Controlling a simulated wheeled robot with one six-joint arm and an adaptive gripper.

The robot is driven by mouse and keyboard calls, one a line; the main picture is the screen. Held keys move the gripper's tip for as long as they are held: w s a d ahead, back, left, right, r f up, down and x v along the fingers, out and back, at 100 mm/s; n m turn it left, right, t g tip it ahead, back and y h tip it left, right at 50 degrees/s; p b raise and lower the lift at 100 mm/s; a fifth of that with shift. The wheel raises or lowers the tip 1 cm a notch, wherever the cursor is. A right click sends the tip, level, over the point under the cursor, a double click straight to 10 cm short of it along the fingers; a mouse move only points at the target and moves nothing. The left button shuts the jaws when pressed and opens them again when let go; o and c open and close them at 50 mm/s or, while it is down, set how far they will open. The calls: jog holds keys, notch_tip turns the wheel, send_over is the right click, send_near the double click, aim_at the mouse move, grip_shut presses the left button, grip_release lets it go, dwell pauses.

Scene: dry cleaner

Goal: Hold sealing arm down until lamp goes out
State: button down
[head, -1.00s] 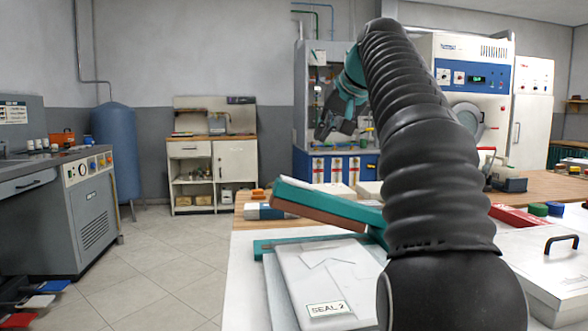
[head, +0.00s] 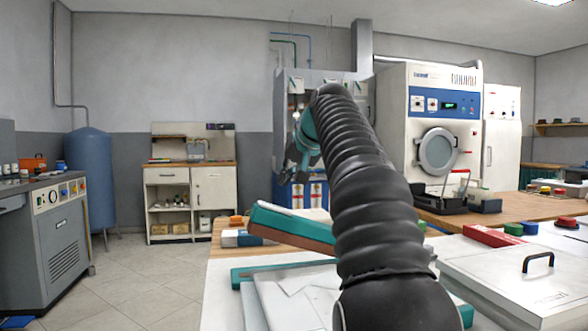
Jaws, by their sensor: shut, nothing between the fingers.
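The sealing arm (head: 292,222) is a long teal bar with a brown underside. It is tilted up, its left end raised above the teal strip of the sealer (head: 262,273) on the white table. A white packet (head: 298,298) lies below the arm. My gripper (head: 287,170) is above and beyond the sealing arm, apart from it, shut and empty. It is small, dark and partly lost against the cabinet behind it. My black sleeved arm hides the right end of the sealing arm. I cannot make out a lamp on the sealer.
A white lidded box (head: 510,285) with a black handle stands at the right, near a red block (head: 492,236) and a green block (head: 514,229). A wooden counter (head: 450,218) lies behind, holding a black tray (head: 440,205). The tiled floor (head: 160,275) is clear.

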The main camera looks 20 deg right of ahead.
aim_at(277, 208)
jog(key=f, duration=0.1)
jog(key=w+f+b, duration=0.1)
jog(key=a+f, duration=0.1)
jog(key=shift+w+f, duration=0.3)
jog(key=shift+f, duration=0.1)
jog(key=shift+w+a+f+b, duration=0.1)
jog(key=shift+a+f+b, duration=0.2)
jog(key=shift+f+b, duration=0.3)
jog(key=shift+f, duration=0.1)
